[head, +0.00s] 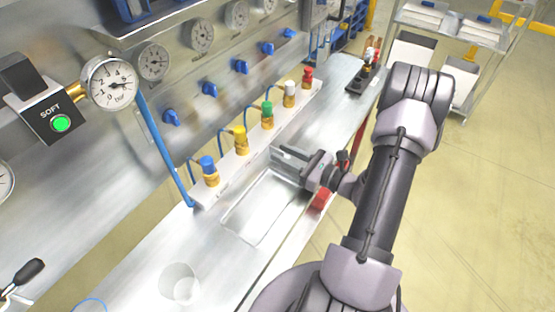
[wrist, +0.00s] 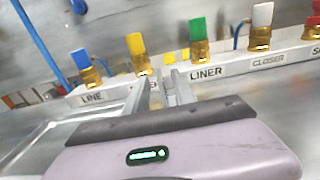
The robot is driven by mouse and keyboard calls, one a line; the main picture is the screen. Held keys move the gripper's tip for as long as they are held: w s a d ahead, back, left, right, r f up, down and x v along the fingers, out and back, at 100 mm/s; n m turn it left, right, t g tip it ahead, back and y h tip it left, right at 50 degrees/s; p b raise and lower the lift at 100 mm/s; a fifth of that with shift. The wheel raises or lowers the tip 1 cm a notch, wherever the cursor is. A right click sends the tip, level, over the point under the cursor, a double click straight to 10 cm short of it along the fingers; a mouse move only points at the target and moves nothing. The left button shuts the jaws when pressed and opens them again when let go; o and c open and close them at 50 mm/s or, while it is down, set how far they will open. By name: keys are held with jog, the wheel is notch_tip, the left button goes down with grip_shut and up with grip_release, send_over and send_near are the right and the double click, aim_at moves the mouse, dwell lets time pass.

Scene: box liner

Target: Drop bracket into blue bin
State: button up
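I cannot make out a bracket for certain in either view. My gripper (head: 278,162) is low over the metal bench, beside the white valve rail and near the rectangular recess.
The white rail (head: 236,165) carries blue, yellow, green, white and red valves. A shallow rectangular recess (head: 235,222) lies in the bench. A clear cup (head: 180,284) stands at the front. A pressure gauge (head: 108,84) and a blue pipe (head: 165,150) are at the left.

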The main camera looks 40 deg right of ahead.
jog(key=shift+w+a, duration=0.25)
jog(key=shift+w, duration=0.3)
grip_shut()
dwell(1.0)
